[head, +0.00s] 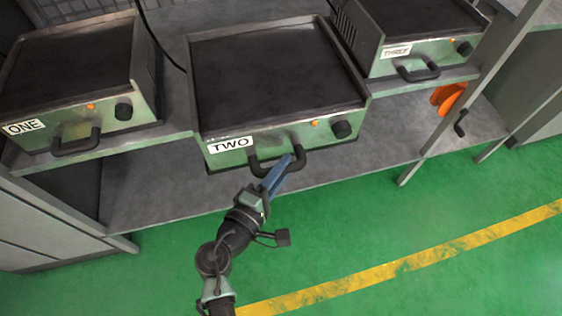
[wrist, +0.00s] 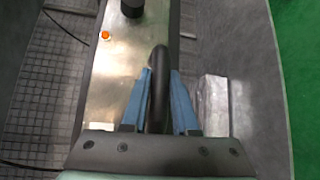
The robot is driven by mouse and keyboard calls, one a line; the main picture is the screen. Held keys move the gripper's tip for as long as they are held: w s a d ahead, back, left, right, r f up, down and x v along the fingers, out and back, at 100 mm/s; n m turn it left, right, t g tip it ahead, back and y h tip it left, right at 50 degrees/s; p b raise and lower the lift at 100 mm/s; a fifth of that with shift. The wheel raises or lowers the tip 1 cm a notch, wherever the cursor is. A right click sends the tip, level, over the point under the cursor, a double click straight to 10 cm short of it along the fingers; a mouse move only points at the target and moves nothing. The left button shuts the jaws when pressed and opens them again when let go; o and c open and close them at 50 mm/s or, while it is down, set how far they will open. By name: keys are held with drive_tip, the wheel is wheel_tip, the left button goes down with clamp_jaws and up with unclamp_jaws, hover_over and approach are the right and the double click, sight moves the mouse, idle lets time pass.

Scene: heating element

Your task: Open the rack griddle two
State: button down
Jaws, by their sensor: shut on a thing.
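Griddle two (head: 272,75) is the middle one on the grey shelf, with a dark flat top and a green front bearing a "TWO" label (head: 231,143). Its black handle (head: 318,160) sticks out at the lower front. My gripper (head: 284,166) is at this handle, with its blue fingers on either side of the bar. The handle (wrist: 158,90) also shows in the wrist view, upright between the two blue fingers. The gripper is shut on it. The fingers hide part of the handle in the head view. Whether the rack is pulled out at all is hard to tell.
Griddle one (head: 70,70) stands to the left and griddle three (head: 425,30) to the right. Griddle two has an orange light and a black knob (head: 341,129). An orange object (head: 447,97) is by the right shelf post. The green floor in front is clear.

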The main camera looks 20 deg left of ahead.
drive_tip(key=c, duration=0.7)
unclamp_jaws()
drive_tip(key=v, duration=1.3)
